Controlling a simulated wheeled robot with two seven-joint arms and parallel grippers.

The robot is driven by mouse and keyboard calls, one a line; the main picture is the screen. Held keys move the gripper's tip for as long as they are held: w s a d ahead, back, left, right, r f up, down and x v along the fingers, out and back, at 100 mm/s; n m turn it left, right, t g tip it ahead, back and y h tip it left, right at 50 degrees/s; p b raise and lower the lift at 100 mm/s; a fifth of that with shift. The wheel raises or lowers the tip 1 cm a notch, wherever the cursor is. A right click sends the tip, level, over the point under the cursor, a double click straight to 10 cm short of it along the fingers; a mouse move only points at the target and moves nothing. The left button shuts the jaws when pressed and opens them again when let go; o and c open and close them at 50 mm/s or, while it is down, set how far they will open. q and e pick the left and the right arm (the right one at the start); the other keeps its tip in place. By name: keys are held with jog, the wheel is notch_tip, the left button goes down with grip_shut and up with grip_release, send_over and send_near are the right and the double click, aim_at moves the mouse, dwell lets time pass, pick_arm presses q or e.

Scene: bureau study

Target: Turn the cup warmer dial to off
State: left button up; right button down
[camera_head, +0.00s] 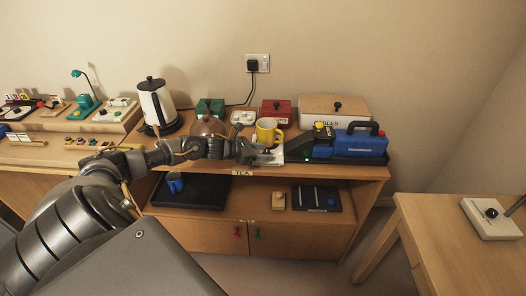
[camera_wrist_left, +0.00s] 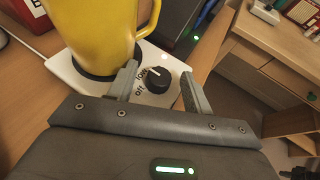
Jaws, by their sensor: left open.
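The cup warmer (camera_wrist_left: 64,72) is a white plate on the desk, with a yellow mug (camera_wrist_left: 95,30) standing on its round dark pad. The mug also shows in the head view (camera_head: 266,134). The black dial (camera_wrist_left: 158,79) is on the warmer's near part, with "low" and "off" printed to its left. Its white mark points up-left; I cannot tell exactly which setting it meets. My left gripper (camera_wrist_left: 160,76) is open, one finger on each side of the dial; I cannot tell whether they touch it. In the head view the gripper (camera_head: 262,155) is just in front of the mug. My right gripper is out of view.
A blue machine (camera_head: 358,143) stands right of the mug, with a small green light beside it. A kettle (camera_head: 156,104), a green box (camera_head: 210,107), a red box (camera_head: 276,111) and a wide lidded box (camera_head: 334,109) stand behind. A lower shelf holds a black tray (camera_head: 205,192).

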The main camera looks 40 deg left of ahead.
pick_arm(q)
jog(key=shift+w+f, duration=0.1)
jog(key=shift+w, duration=0.05)
jog(key=shift+c, duration=0.4)
jog(key=c, duration=0.9)
